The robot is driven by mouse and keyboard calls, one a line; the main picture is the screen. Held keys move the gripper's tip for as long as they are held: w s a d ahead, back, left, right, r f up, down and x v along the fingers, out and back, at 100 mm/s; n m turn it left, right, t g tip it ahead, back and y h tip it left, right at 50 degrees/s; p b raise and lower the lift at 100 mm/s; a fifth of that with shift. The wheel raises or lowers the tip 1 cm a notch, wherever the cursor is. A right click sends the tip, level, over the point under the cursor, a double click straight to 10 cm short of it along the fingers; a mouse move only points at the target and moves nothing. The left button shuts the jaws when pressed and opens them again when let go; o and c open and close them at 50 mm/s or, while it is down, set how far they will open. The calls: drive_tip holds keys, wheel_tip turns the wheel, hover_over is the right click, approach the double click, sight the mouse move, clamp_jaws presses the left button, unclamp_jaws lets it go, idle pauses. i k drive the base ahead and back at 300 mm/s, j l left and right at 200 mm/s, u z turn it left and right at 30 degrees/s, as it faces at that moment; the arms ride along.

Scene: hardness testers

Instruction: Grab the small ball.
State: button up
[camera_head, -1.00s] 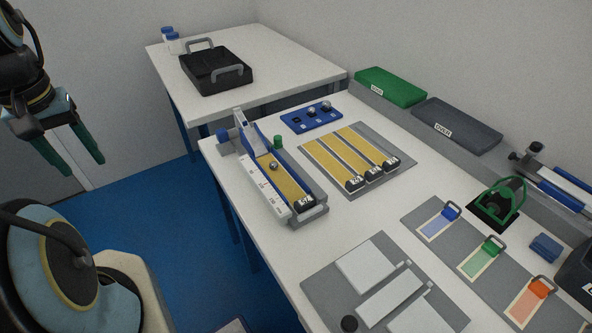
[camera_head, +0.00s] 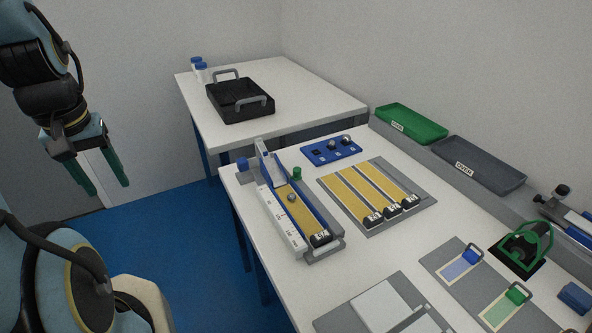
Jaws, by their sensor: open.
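A small shiny metal ball (camera_head: 291,197) rests on the yellow track of the ramp-like tester (camera_head: 313,250) near the table's left edge. A blue holder (camera_head: 318,160) behind it carries more grey balls; one ball (camera_head: 346,140) sits at its right end and another (camera_head: 331,145) beside it. Their exact sizes are hard to tell. My gripper (camera_head: 109,188) hangs at the far left, its two green fingers pointing down, open and empty. It is over the floor, well apart from the table and the balls.
Three yellow tracks (camera_head: 376,195) with black end blocks lie right of the tester. A green tray (camera_head: 411,122) and a grey tray (camera_head: 478,163) line the back wall. A black handled tray (camera_head: 240,112) stands on the far table. Blue floor (camera_head: 165,235) between my arm and the table is clear.

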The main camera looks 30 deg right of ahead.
sight(291, 197)
drive_tip(key=i+j+z, duration=0.15)
drive_tip(key=j, duration=0.2)
drive_tip(key=i+j+z, duration=0.15)
drive_tip(key=j, duration=0.2)
drive_tip(key=i+j+z, duration=0.15)
drive_tip(key=j, duration=0.25)
drive_tip(key=j+z, duration=0.15)
drive_tip(key=j, duration=0.2)
